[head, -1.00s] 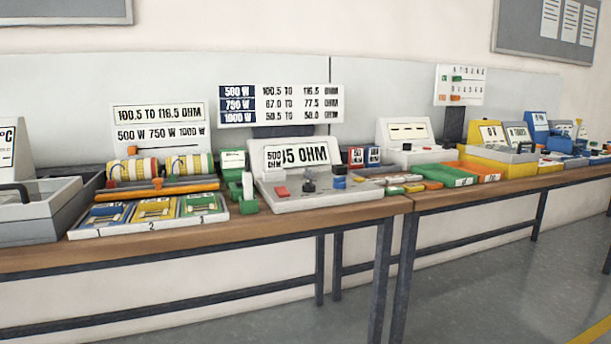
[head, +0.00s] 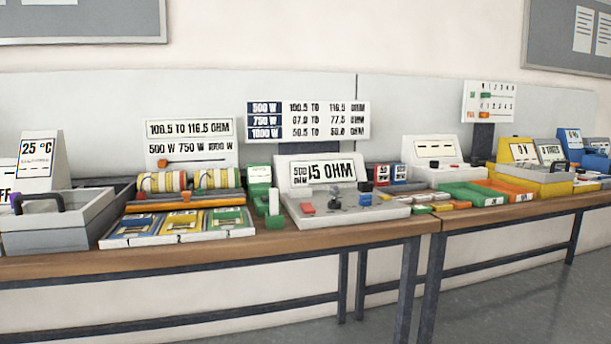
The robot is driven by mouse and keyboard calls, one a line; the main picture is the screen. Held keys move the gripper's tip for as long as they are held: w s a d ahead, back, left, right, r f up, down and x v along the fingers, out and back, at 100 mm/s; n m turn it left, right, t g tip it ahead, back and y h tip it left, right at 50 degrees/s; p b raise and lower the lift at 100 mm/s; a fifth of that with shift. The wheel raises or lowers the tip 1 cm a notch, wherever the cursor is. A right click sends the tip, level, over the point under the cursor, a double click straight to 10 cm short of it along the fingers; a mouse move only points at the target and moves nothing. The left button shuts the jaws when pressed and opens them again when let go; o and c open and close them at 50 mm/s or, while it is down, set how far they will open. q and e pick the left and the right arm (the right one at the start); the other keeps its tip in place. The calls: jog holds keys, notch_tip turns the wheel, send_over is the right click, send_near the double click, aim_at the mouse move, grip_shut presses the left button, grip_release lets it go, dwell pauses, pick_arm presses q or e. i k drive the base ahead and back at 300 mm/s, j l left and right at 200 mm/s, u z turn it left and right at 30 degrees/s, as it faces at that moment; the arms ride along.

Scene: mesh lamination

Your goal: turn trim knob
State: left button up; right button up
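A light grey meter console (head: 355,212) with a sloped display (head: 323,172) stands on the near bench. The display reads "500 W" and a partly covered value ending in "5 OHM". On the console's deck are a red button (head: 307,208), a dark upright knob (head: 335,198) in the middle, and a small blue part (head: 365,200) to its right. I cannot tell which of these is the trim knob. Neither of my grippers is in the head view.
On the bench (head: 330,238) left of the console are a three-section tray (head: 177,227), striped rolls (head: 190,181), a green holder (head: 260,190) and a grey open box (head: 60,220). Green (head: 474,195) and orange trays stand to the right. The floor in front is clear.

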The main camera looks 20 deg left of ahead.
aim_at(334, 190)
jog(key=i+l+u, duration=0.4)
jog(key=l, duration=0.25)
jog(key=i+l+u, duration=0.45)
jog(key=l, duration=0.3)
jog(key=i+l+u, duration=0.2)
jog(key=l, duration=0.25)
